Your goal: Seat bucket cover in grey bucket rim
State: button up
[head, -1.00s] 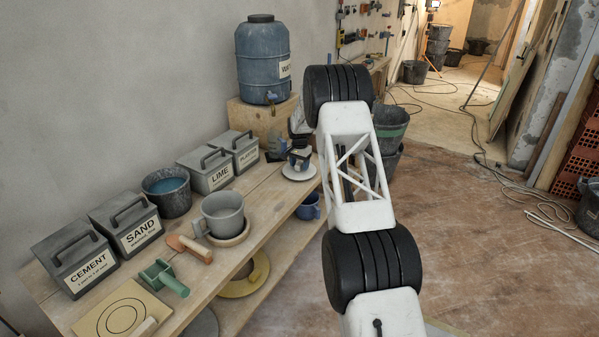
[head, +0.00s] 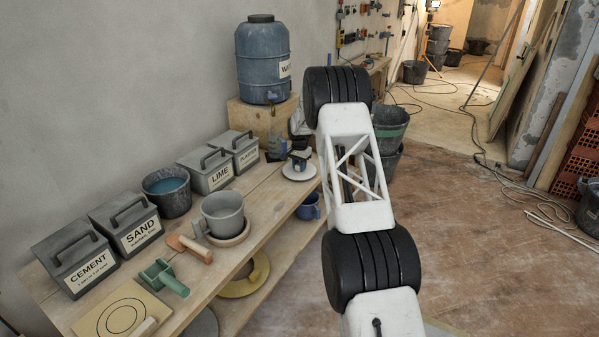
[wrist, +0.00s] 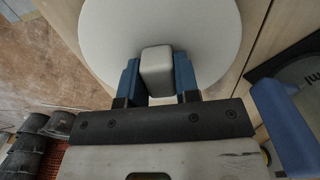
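The bucket cover (head: 299,175) is a pale round disc lying on the far right end of the wooden bench. In the wrist view the cover (wrist: 105,35) shows from above with a blocky pale knob (wrist: 156,70). My gripper (head: 299,160) is over the cover. In the wrist view its blue fingers (wrist: 157,75) flank the knob and appear shut on it. The grey bucket (head: 222,213), open at the top and with a side handle, stands upright on a round wooden base mid-bench. The cover is apart from the bucket.
A dark bucket of blue liquid (head: 167,192) and labelled grey boxes (head: 85,262) line the back of the bench. A trowel (head: 190,246) and a green tool (head: 163,277) lie in front. A blue water barrel (head: 264,65) stands on a wooden block behind.

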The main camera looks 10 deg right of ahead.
jog(key=shift+c, duration=0.9)
jog(key=shift+r, duration=1.75)
jog(key=s+a+r, duration=0.1)
jog(key=s, duration=1.5)
jog(key=shift+a+r, duration=0.25)
jog(key=shift+a, duration=0.05)
jog(key=o, duration=0.3)
jog(key=c, duration=0.3)
jog(key=shift+a, duration=0.1)
